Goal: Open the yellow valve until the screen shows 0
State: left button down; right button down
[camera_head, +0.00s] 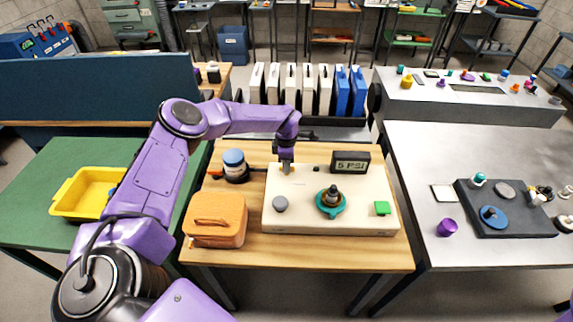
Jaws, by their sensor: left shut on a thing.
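A cream panel box (310,222) lies on the wooden table. My left gripper (286,168) points down at its back left corner, shut on the yellow valve (287,173); the fingers hide most of the valve, so its angle cannot be told. The small dark screen (350,162) stands at the back right of the box and seems to read 5 with small letters after it. My right gripper is not in view.
The box also bears a grey knob (280,204), a teal-based fitting (331,202) and a green button (382,208). An orange case (215,219) and a blue-capped jar (234,163) stand to its left. A yellow tray (88,193) sits farther left.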

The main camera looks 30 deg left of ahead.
pick_arm(q)
jog(key=shift+d+f, duration=0.1)
jog(key=shift+f, duration=0.05)
jog(key=shift+f+n+b, duration=0.2)
jog(key=shift+n+b, duration=0.4)
jog(key=shift+b, duration=0.55)
jog(key=n+b, duration=0.6)
jog(key=shift+s+f+b, duration=0.1)
jog(key=shift+b, duration=0.2)
jog(key=n+b, duration=0.4)
jog(key=n, duration=0.1)
jog(key=shift+n+b, duration=0.3)
jog(key=shift+b, duration=0.05)
jog(key=shift+r+n+b, duration=0.15)
jog(key=shift+n+b, duration=0.6)
jog(key=shift+n, duration=0.25)
jog(key=shift+r+n+b, duration=0.1)
jog(key=shift+n+b, duration=0.65)
jog(key=shift+n, duration=0.25)
